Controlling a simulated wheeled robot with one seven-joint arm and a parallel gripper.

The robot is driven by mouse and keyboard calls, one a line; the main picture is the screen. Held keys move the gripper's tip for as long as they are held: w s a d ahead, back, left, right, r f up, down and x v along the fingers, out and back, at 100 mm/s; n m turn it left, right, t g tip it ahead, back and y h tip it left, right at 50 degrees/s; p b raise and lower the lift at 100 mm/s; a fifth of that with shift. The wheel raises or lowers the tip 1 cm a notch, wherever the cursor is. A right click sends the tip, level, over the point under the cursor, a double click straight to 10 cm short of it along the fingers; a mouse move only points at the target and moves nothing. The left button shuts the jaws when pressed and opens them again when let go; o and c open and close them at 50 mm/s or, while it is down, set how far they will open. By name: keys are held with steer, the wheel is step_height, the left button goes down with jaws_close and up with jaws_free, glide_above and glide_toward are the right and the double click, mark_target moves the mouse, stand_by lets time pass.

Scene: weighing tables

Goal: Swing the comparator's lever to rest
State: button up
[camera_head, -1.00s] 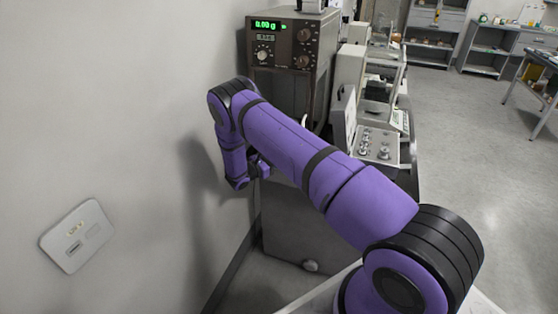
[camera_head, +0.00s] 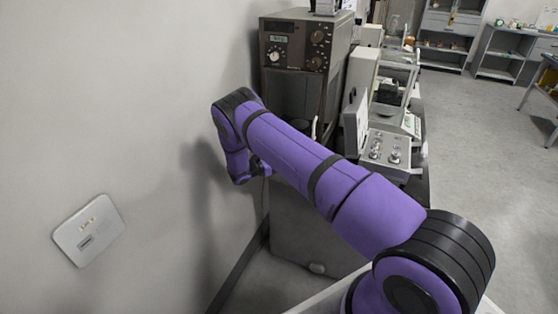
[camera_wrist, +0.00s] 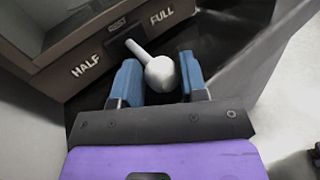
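The lever (camera_wrist: 135,46), a pale rod with a round white knob (camera_wrist: 160,74), comes out of this front between the two words. My gripper (camera_wrist: 159,72) is open, with a blue fingertip on either side of the knob; I cannot tell whether either one touches it. In the head view my purple arm hides the gripper and most of the lever's area.
The wall (camera_head: 120,120) is close on the left, with a switch plate (camera_head: 88,230). Open floor (camera_head: 470,150) lies to the right.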

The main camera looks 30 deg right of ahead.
steer(key=o, duration=0.3)
steer(key=shift+d, duration=0.15)
steer(key=a, duration=0.7)
steer(key=shift+s+a, duration=0.3)
